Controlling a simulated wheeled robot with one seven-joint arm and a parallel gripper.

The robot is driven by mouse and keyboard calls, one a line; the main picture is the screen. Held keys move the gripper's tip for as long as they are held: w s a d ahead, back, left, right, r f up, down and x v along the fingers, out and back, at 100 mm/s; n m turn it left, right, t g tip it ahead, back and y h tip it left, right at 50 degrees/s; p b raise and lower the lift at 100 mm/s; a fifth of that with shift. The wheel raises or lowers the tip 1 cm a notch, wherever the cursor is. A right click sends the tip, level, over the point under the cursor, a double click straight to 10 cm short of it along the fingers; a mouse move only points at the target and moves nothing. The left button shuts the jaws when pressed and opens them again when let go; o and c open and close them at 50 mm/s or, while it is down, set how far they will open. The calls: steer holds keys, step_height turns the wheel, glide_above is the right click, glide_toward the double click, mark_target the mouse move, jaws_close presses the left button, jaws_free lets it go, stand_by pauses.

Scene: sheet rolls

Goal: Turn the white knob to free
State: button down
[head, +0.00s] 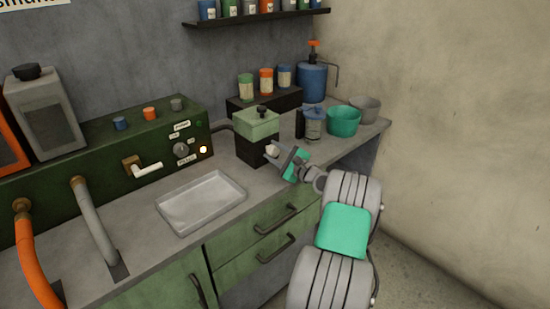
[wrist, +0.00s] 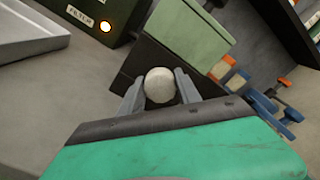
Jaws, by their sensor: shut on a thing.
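The white knob (head: 272,149) is on the front of a small box with a light green top (head: 257,124) and a black lower part. In the wrist view the round white knob (wrist: 160,85) sits between the two grey fingers. My gripper (head: 274,152) reaches the box from the right and is shut on the knob; it also shows in the wrist view (wrist: 160,92). No marking of the knob's setting is readable, and the lower part of the box front is partly hidden by the fingers.
A green panel with a grey dial (head: 181,149), a lit lamp (head: 203,150) and a white-handled lever (head: 147,170) stands left. A white tray (head: 202,201) lies on the counter in front. A jar (head: 314,125) and a teal bowl (head: 343,121) stand right of the box.

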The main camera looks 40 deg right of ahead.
steer(key=n+b, duration=0.1)
steer(key=n, duration=0.1)
steer(key=n+b, duration=0.4)
steer(key=shift+f+n, duration=0.3)
steer(key=n+b, duration=0.6)
steer(key=shift+f+b, duration=0.1)
steer(key=shift+b, duration=0.25)
steer(key=n+b, duration=0.6)
steer(key=shift+n+b, duration=0.3)
steer(key=shift+b, duration=0.1)
steer(key=n+b, duration=0.4)
steer(key=shift+n+b, duration=0.9)
steer(key=shift+n, duration=0.3)
steer(key=shift+r, duration=0.2)
steer(key=c, duration=0.9)
jaws_free()
steer(key=shift+o, duration=0.2)
